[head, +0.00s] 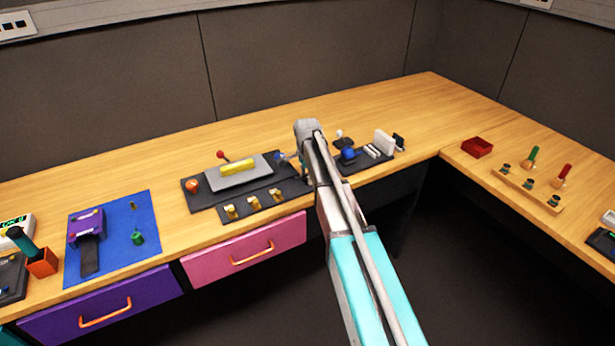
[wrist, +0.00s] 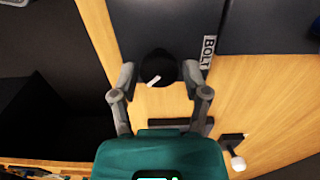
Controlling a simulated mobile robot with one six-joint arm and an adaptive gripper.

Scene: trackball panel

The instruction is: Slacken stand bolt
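My gripper (wrist: 159,76) shows in the wrist view with its two grey fingers on either side of a round black knob (wrist: 158,66). The knob has a white mark on its face. A white label reading BOLT (wrist: 208,52) lies just right of it, so this looks like the stand bolt. Narrow gaps seem to remain between the fingers and the knob; I see no clear contact. In the head view my arm hides the bolt and most of the gripper. The trackball panel (head: 376,164), with its blue ball (head: 348,154), stands just right of the arm.
A dark panel with a grey box and yellow bar (head: 240,168) lies left of the arm. A small white-ended part (wrist: 237,163) sits right of the gripper in the wrist view. A red tray (head: 477,147) is on the right bench. The bench behind is clear.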

